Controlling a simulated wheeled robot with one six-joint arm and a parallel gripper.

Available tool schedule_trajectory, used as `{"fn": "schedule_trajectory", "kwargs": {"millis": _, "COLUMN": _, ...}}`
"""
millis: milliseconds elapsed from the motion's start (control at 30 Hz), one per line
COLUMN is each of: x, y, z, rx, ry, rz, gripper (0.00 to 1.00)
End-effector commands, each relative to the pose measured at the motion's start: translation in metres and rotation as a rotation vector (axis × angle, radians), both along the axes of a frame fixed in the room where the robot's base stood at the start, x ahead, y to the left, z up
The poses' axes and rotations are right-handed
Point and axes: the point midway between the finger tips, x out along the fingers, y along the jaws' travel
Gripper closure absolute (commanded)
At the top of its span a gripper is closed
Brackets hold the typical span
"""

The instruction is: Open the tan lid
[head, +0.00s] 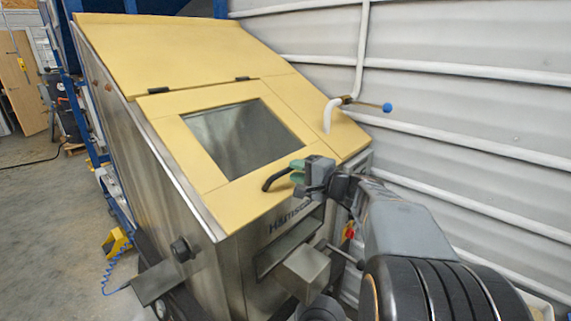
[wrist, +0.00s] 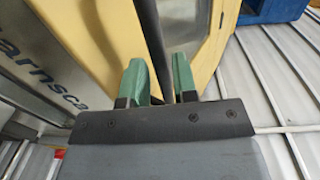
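The tan lid (head: 190,135) is a framed panel with a clear window (head: 245,138) on the sloped top of the steel hopper. It lies flat in its opening, hinged along its upper edge. A black bar handle (head: 275,179) stands at its lower edge; it also shows in the wrist view (wrist: 152,35). My gripper (head: 298,171) is at the handle. In the wrist view its two green fingers (wrist: 159,82) stand apart on either side of the black bar, with a narrow gap seen beside it. Firm contact cannot be made out.
A ribbed metal wall (head: 470,120) with white pipes runs close along the right. A lever with a blue knob (head: 387,107) sticks out near the hopper's right side. A steel box (head: 303,270) juts from the hopper front. Open floor (head: 40,200) lies at the left.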

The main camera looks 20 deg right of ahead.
Motion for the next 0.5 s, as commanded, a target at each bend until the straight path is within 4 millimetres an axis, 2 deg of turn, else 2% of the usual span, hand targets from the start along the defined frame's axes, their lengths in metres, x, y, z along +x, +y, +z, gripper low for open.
{"fn": "schedule_trajectory", "kwargs": {"millis": 200, "x": 0.027, "y": 0.013, "z": -0.001, "rx": 0.000, "ry": 0.001, "rz": 0.003, "gripper": 0.73}}
{"fn": "schedule_trajectory", "kwargs": {"millis": 500, "x": 0.041, "y": 0.019, "z": -0.003, "rx": 0.000, "ry": 0.001, "rz": 0.001, "gripper": 0.73}}
